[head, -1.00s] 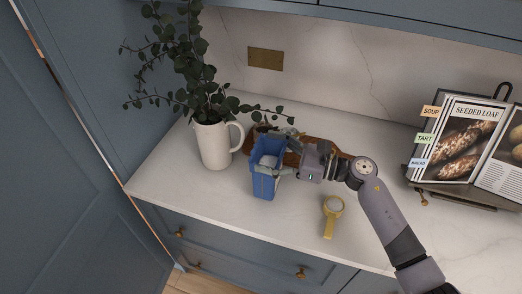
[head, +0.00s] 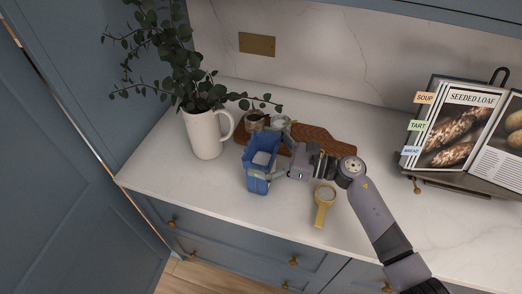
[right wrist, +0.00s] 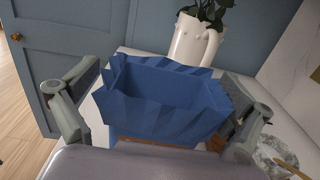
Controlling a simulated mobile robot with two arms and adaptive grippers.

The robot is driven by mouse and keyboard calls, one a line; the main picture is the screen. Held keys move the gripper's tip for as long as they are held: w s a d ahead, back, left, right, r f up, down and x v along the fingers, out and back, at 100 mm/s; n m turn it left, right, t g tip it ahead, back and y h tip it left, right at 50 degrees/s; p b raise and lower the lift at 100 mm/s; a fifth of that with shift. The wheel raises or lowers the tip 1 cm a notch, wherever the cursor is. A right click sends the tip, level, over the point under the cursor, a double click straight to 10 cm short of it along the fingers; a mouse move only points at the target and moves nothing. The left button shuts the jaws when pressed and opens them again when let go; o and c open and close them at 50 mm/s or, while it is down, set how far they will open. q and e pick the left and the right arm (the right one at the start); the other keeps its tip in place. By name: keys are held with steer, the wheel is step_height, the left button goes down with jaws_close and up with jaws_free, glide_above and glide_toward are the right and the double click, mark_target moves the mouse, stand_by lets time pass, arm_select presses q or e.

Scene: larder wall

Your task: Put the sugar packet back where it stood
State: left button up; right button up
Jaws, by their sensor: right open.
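In the right wrist view the fingers of my right gripper (right wrist: 162,88) are spread, one on each side of the packet. My left gripper is out of view.
The cream jug (head: 205,138) with leafy branches stands left. A wooden board (head: 325,146) and a small jar (head: 256,121) are behind the packet. A yellow-handled scoop or strainer (head: 322,212) lies in front right. A cookbook (head: 450,125) stands far right. Bare counter lies between.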

steer(key=shift+s+d, duration=0.1)
steer(key=b+v, duration=0.4)
steer(key=v, duration=0.7)
steer(key=shift+d+b, duration=0.4)
steer(key=shift+s, duration=0.1)
